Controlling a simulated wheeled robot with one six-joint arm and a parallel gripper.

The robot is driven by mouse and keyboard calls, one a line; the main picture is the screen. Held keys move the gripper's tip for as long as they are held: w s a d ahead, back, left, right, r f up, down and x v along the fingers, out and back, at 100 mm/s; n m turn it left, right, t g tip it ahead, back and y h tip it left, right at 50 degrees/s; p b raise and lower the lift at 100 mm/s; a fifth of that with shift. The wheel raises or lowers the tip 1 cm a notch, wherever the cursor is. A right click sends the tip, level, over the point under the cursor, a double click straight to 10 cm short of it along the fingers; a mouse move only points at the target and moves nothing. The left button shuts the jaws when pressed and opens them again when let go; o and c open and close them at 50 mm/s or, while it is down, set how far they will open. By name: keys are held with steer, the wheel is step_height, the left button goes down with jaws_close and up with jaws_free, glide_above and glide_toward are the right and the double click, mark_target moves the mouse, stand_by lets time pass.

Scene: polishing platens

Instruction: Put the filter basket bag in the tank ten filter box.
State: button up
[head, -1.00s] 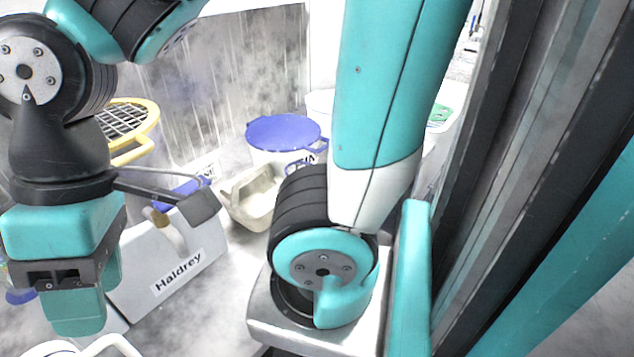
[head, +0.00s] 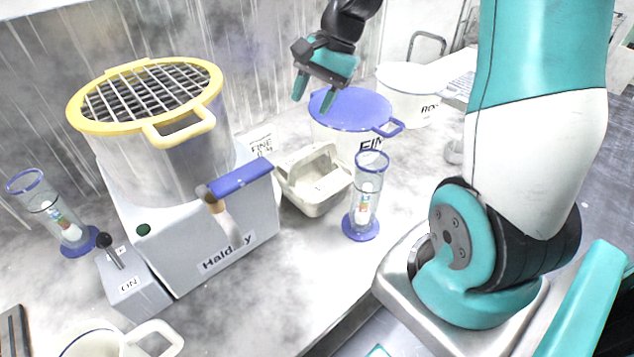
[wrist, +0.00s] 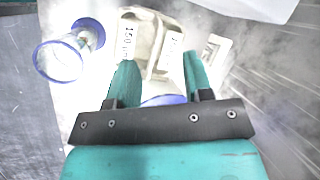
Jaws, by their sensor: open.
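A cream open basket with a bridge handle (head: 313,180) stands on the bench in the head view. It also shows in the wrist view (wrist: 152,40), with white labels, one reading about "150 µm". I take it for the filter basket bag, but cannot be certain. My gripper (head: 322,92) is open and empty, raised above or near the blue-lidded tub, behind the basket. In the wrist view its fingertips (wrist: 160,62) point toward the basket, apart from it. No box labelled tank ten can be made out.
A blue-lidded tub (head: 352,108) stands behind the basket. A blue-based cylinder (head: 366,200) stands close at its right. A yellow-rimmed pot (head: 165,165) sits on a grey Haldrey unit (head: 225,240) at left. A white tub (head: 408,95) is farther back.

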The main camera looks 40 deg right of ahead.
mark_target(314, 152)
steer(key=w+d+f+m, duration=0.1)
steer(key=d+f+m, duration=0.35)
steer(key=d, duration=0.35)
steer(key=shift+m+t, duration=0.3)
steer(key=shift+m, duration=0.05)
steer(key=p+x, duration=0.2)
steer(key=x, duration=0.8)
steer(key=shift+w+a+r, duration=0.1)
steer(key=shift+p+x, duration=1.1)
steer(key=shift+x, duration=1.9)
steer(key=shift+c, duration=0.2)
jaws_close()
